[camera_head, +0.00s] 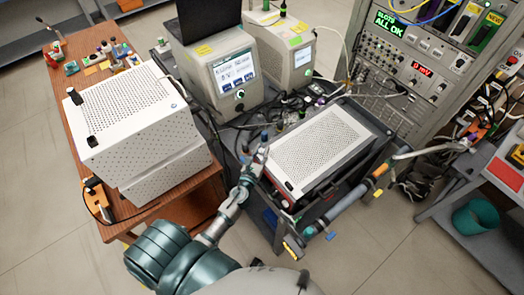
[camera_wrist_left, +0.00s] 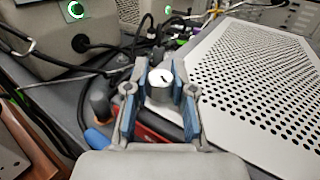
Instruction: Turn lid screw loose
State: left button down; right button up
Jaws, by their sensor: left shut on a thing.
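The lid (camera_head: 318,145) is a white perforated panel on the dark-framed box in the middle of the head view. It also fills the right of the left wrist view (camera_wrist_left: 262,85). My left gripper (camera_head: 259,158) is at the lid's left edge. In the left wrist view, its blue-padded fingers stand on both sides of a round, pale metal lid screw (camera_wrist_left: 161,84) with a dark slot mark on top. The gripper is shut on this screw. In the head view the fingers hide the screw. My right gripper is not in view.
A white perforated box (camera_head: 133,125) stands on the wooden table at the left. Instruments with screens (camera_head: 230,75) and cables crowd the area behind the lid. A rack of electronics (camera_head: 430,60) stands at the back right. A pipe (camera_head: 350,200) runs along the lid's front right side.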

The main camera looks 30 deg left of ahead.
pick_arm(q)
jog(key=shift+s+f+n+y, duration=0.1)
jog(key=shift+f+n+y, duration=0.2)
jog(key=shift+y, duration=0.1)
jog(key=c, duration=1.1)
grip_release()
jog(key=shift+r, duration=0.1)
jog(key=shift+o, duration=0.8)
jog(key=shift+r, duration=0.1)
jog(key=v, duration=1.2)
jog(key=shift+d+r, duration=0.15)
